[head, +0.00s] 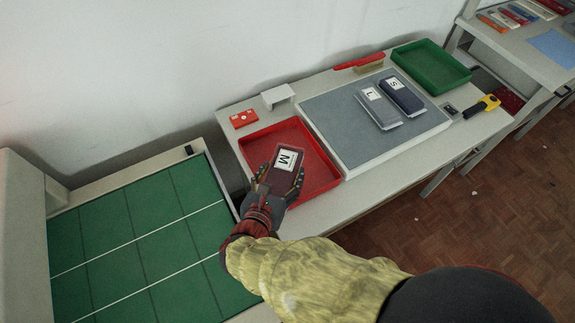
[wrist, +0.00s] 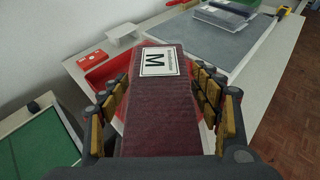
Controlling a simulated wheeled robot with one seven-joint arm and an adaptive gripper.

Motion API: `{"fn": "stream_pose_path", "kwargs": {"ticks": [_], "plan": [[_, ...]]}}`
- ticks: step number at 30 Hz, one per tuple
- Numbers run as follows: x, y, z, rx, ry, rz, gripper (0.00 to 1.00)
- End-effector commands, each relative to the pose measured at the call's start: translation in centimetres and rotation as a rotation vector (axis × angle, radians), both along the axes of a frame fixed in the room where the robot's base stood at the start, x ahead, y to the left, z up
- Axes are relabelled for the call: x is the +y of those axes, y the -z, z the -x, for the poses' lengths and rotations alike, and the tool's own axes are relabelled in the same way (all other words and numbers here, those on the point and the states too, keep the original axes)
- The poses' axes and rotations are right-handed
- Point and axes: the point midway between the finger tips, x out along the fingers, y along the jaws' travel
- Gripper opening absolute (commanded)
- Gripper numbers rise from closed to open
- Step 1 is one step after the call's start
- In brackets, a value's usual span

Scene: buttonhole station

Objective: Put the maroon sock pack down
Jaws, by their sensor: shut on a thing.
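The maroon sock pack (head: 285,172) has a white label with a black M. My gripper (head: 281,178) is shut on it and holds it over the red tray (head: 318,180). In the wrist view the pack (wrist: 160,112) fills the middle between the fingers of my gripper (wrist: 160,95), label end pointing away. The red tray (wrist: 100,74) shows behind and below it. The tray's floor looks empty apart from what the pack and gripper hide. I cannot tell how far the pack is above the tray floor.
Right of the tray a grey mat (head: 340,110) holds a grey pack (head: 380,107) and a navy pack (head: 402,95). A green tray (head: 431,66), a red-handled brush (head: 360,63), a white bracket (head: 278,96), a red box (head: 243,119) and a yellow tool (head: 482,106) stand around. A green-topped surface (head: 140,235) lies left.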

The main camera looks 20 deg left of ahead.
Motion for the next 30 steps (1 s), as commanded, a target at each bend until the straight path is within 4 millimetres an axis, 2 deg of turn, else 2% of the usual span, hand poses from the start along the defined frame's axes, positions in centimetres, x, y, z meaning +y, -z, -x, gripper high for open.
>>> {"fn": "stream_pose_path", "kwargs": {"ticks": [2, 5, 15, 18, 24, 30], "plan": [[0.2, 0.4, -0.1, -0.001, -0.001, 0.0, 0.3], [0.5, 1.1, -1.4, -0.001, 0.001, -0.001, 0.3], [2.4, 4.6, -8.7, -0.001, 0.002, 0.0, 0.3], [2.8, 6.6, -10.1, 0.0, 0.001, 0.001, 0.3], [3.4, 8.8, -12.0, -0.001, -0.001, 0.0, 0.3], [3.7, 9.6, -12.7, -0.001, -0.002, 0.0, 0.3]]}}
